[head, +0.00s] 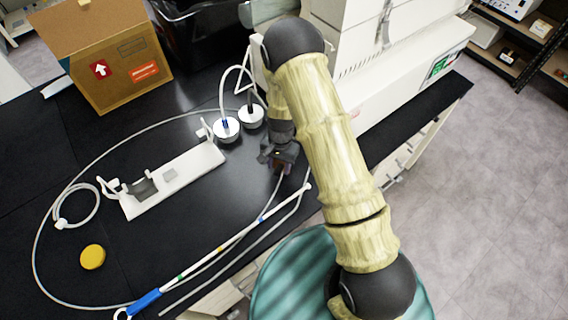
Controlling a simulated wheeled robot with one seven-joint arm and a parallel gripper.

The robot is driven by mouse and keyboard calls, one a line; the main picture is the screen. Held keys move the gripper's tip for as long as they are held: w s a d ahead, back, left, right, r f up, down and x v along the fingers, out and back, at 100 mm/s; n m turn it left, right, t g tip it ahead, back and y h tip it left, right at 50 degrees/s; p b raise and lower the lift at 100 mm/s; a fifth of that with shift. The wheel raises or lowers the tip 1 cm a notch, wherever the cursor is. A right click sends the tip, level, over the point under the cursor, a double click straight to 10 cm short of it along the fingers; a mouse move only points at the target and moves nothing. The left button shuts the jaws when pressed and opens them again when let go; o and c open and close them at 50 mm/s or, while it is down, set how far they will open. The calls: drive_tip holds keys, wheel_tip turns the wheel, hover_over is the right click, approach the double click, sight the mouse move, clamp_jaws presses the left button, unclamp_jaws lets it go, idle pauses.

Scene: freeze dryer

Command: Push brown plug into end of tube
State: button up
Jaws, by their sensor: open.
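My gripper (281,164) is open and points down over the black bench, just right of two white-capped round fittings. A small brownish patch shows at its fingertips; it may be the brown plug, but it is too small and dark to tell. A pale, flexible tube (240,262) runs from the front of the bench up to the right, near the bench edge. One tube end (308,187) lies a little below and right of my gripper. Another thin line passes close under the fingers. I cannot tell whether the fingers touch anything.
A white holder plate (175,183) lies left of my gripper. White-capped fittings (227,129) stand close by it. A yellow disc (92,257), a blue-handled rod (145,302) and an open cardboard box (118,62) are further left. A large white machine (365,100) stands behind my arm.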

sight(279, 168)
drive_tip(key=shift+s+a+f+b, duration=0.15)
drive_tip(key=shift+f+b, duration=0.65)
drive_tip(key=shift+f, duration=0.8)
drive_tip(key=shift+c, duration=0.4)
clamp_jaws()
drive_tip(key=shift+r+p, duration=2.2)
drive_tip(key=shift+r, duration=0.85)
